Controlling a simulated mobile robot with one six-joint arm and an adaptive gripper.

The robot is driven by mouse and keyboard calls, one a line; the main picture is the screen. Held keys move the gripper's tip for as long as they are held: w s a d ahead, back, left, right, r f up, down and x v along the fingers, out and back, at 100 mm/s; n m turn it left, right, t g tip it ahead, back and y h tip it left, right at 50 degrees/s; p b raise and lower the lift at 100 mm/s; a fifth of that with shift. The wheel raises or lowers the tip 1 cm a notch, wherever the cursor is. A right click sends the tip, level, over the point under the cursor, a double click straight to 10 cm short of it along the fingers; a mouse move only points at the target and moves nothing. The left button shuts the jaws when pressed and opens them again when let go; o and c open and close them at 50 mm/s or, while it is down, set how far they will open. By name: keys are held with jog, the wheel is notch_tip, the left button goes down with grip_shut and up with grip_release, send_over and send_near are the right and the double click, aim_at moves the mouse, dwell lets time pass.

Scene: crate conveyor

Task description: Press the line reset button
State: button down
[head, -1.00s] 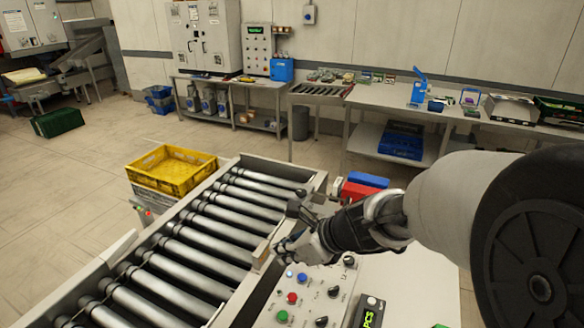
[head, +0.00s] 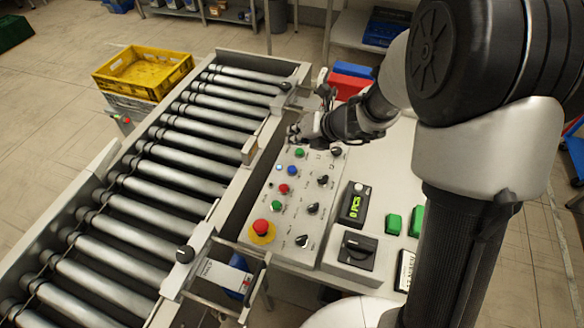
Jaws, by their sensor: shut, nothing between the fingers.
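The grey control panel (head: 268,205) beside the conveyor carries several small buttons. They include an upper green button (head: 300,152), a white button (head: 278,167), a blue button (head: 293,169), a red button (head: 284,188) and a lower green button (head: 275,204). A red mushroom button (head: 261,228) on a yellow base sits at the near end. The labels are too small to read, so I cannot tell which is line reset. My gripper (head: 295,134) is shut and empty, at the panel's far end just beyond the upper green button. I see no contact with any button.
The roller conveyor (head: 165,180) runs along the panel's left. Black knobs (head: 313,208), a counter display (head: 354,204) and a black rotary switch (head: 357,249) are to the right. A yellow crate (head: 143,72) stands beyond the conveyor. Red (head: 346,85) and blue bins are behind my gripper.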

aim_at(295, 167)
jog(key=shift+f+b, duration=3.95)
jog(key=shift+f, duration=0.35)
jog(key=shift+f, duration=0.1)
jog(key=shift+f+b, duration=0.3)
jog(key=shift+f+b, duration=0.4)
jog(key=shift+f, duration=0.1)
jog(key=shift+r+p, duration=0.9)
jog(key=shift+r, duration=0.05)
notch_tip(295, 167, up, 5)
jog(key=p, duration=0.5)
